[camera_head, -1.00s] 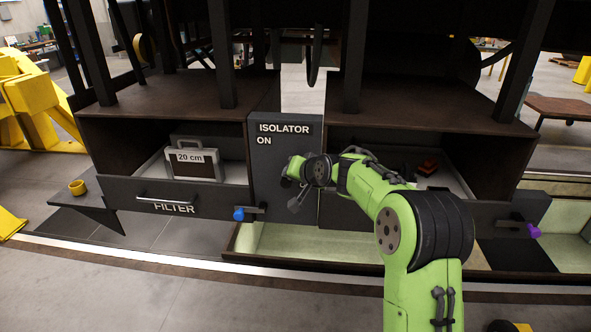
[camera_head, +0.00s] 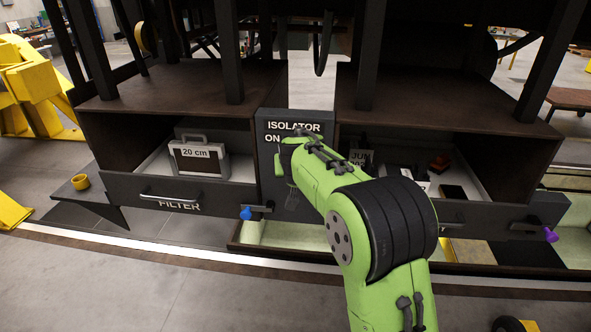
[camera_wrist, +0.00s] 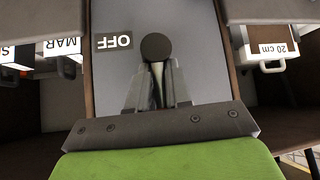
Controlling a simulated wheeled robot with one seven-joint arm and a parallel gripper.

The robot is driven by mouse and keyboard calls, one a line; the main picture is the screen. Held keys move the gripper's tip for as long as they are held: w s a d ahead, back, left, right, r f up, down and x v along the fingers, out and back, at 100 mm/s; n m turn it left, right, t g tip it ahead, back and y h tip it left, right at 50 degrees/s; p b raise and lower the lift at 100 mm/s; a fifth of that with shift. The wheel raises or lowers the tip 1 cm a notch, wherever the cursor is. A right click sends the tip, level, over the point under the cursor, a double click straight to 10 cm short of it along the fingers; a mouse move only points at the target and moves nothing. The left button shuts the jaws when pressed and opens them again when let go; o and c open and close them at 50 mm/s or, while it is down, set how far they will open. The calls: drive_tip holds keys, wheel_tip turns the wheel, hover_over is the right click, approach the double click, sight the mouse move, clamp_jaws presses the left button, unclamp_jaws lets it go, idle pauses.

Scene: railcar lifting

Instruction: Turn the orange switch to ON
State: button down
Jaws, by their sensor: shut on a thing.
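The isolator panel (camera_head: 270,180) is a grey upright box between two open drawers, with an ISOLATOR label (camera_head: 294,127) and a partly covered ON label (camera_head: 271,139). In the wrist view the panel face (camera_wrist: 200,40) appears upside down with an OFF label (camera_wrist: 114,41). A dark round knob (camera_wrist: 158,46) with a pale shank, seemingly the switch, stands at the fingertips; no orange shows on it. My gripper (camera_wrist: 158,88) is shut on it, fingers on both sides of the shank. In the head view my arm hides most of the switch.
The left drawer (camera_head: 120,188), marked FILTER, holds a 20 cm case (camera_head: 199,160). A blue knob (camera_head: 246,213) and a purple knob (camera_head: 550,235) stick out in front.

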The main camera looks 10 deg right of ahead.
drive_tip(key=shift+w+r, duration=0.1)
drive_tip(key=shift+r, duration=0.15)
drive_tip(key=c, duration=1.2)
unclamp_jaws()
drive_tip(key=shift+o, duration=0.2)
drive_tip(key=shift+f, duration=0.1)
drive_tip(key=b+v, duration=0.1)
drive_tip(key=v, duration=1.4)
drive_tip(key=shift+s+a+r, duration=0.15)
drive_tip(key=shift+s+r, duration=0.05)
drive_tip(key=s+d+f+g+b, duration=0.1)
drive_tip(key=s+f, duration=0.4)
drive_tip(key=s, duration=0.5)
drive_tip(key=s+d+f+n+g+b, duration=0.1)
drive_tip(key=s+f, duration=0.3)
drive_tip(key=s, duration=0.5)
drive_tip(key=s+d+f+g+y+b, duration=0.1)
drive_tip(key=s+f, duration=0.4)
drive_tip(key=s, duration=0.5)
drive_tip(key=shift+s+d+f, duration=0.3)
drive_tip(key=shift+d+f, duration=0.1)
drive_tip(key=shift+d, duration=0.4)
